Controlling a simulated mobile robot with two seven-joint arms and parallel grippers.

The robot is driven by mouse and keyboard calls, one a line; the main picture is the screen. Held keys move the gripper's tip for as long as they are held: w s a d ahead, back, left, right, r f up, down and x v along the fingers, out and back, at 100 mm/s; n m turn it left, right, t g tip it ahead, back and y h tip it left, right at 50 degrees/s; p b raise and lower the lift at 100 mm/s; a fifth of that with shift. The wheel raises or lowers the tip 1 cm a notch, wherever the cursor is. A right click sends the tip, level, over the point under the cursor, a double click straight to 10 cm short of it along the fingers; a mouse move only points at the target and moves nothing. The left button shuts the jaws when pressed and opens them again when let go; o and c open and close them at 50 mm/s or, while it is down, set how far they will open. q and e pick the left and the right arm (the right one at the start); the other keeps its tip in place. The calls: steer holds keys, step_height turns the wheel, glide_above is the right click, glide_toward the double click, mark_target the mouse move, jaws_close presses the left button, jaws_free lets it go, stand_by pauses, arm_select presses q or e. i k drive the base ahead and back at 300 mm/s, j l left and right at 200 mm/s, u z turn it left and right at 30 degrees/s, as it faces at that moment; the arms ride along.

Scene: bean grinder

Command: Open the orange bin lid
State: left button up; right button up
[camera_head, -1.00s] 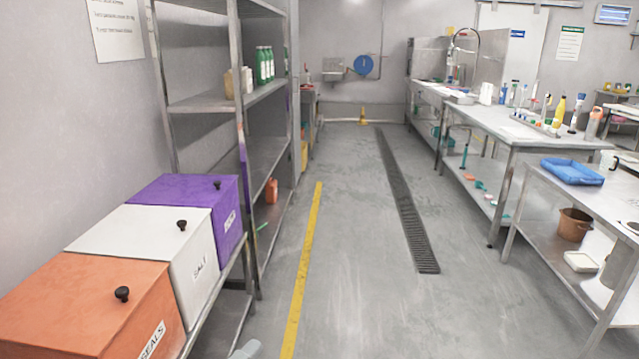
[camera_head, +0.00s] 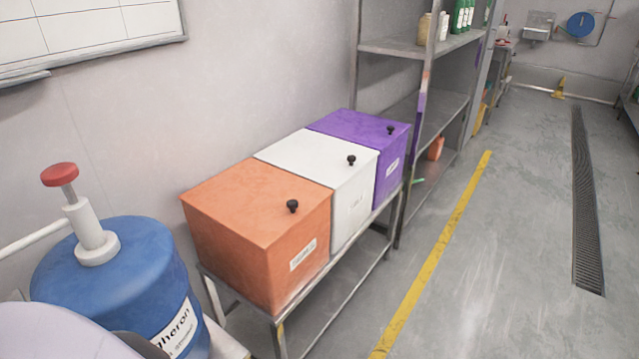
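The orange bin (camera_head: 240,254) stands at the near end of a row of three bins on a metal stand. Its flat orange lid (camera_head: 250,198) is shut, with a black knob (camera_head: 292,206) near the right front corner. A white label is on its front face. Neither of my grippers is in view. A pale rounded shape at the bottom left may be part of my own body.
A white bin (camera_head: 350,202) and a purple bin (camera_head: 385,165) stand behind the orange one. A blue barrel with a red-topped pump (camera_head: 110,275) stands to the left. A metal shelf (camera_head: 400,47) rises behind the bins. The floor (camera_head: 500,250) to the right is clear.

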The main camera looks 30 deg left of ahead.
mark_target(260, 202)
steer(key=i+l, duration=0.15)
steer(key=i, duration=0.65)
steer(key=i+u, duration=0.1)
steer(key=u, duration=0.25)
steer(key=i+u, duration=0.1)
steer(key=u, duration=0.25)
steer(key=l+u, duration=0.1)
steer(key=u, duration=0.25)
steer(key=i, duration=0.05)
